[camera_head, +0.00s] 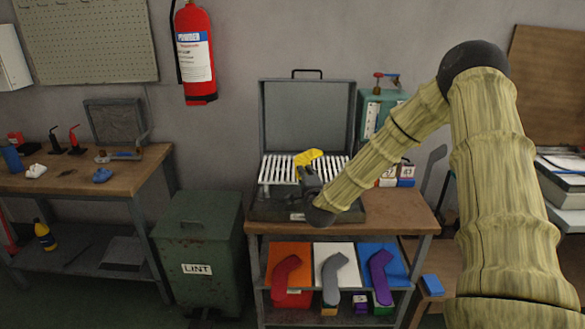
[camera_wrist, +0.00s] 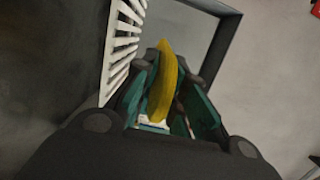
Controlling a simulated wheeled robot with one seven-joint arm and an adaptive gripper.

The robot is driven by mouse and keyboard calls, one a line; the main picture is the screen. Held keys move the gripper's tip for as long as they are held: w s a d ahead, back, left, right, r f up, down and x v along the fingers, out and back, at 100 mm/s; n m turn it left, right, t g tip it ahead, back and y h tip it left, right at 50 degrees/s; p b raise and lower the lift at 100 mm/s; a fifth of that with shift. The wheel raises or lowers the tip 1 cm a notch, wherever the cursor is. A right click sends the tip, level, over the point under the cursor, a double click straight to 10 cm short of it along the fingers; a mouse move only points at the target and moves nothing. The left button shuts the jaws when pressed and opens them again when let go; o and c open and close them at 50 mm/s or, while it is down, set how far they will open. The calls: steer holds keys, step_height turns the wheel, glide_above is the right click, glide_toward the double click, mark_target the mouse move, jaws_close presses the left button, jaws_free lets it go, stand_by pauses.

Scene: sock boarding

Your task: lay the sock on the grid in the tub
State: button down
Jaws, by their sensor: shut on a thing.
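A yellow sock (camera_head: 309,157) is at my gripper (camera_head: 308,178), over the tub (camera_head: 262,201) on the middle bench. In the wrist view the yellow sock (camera_wrist: 163,80) stands between the teal fingers of my gripper (camera_wrist: 170,105), which is shut on it. The white slatted grid (camera_head: 276,168) lies in the tub, whose grey lid (camera_head: 308,115) stands open behind. The grid (camera_wrist: 122,40) also shows to the left of the sock in the wrist view. I cannot tell whether the sock touches the grid. My arm hides part of the tub's right side.
A teal box (camera_head: 374,112) and small cartons (camera_head: 406,172) stand right of the tub. Below are orange, white and blue panels with sock shapes (camera_head: 337,275). A green lint bin (camera_head: 198,245) and a wooden workbench (camera_head: 90,178) stand to the left.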

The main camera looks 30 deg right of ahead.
steer(key=shift+s+r, duration=0.1)
steer(key=shift+s, duration=0.1)
steer(key=f, duration=0.1)
steer(key=f+b, duration=0.1)
steer(key=f, duration=0.1)
steer(key=f+b, duration=0.1)
steer(key=shift+w+a+f, duration=0.3)
steer(key=shift+w+a, duration=0.05)
steer(key=c, duration=1)
jaws_free()
steer(key=shift+c, duration=0.2)
steer(key=shift+f+b, duration=0.6)
steer(key=shift+b, duration=0.15)
steer(key=shift+s, duration=0.1)
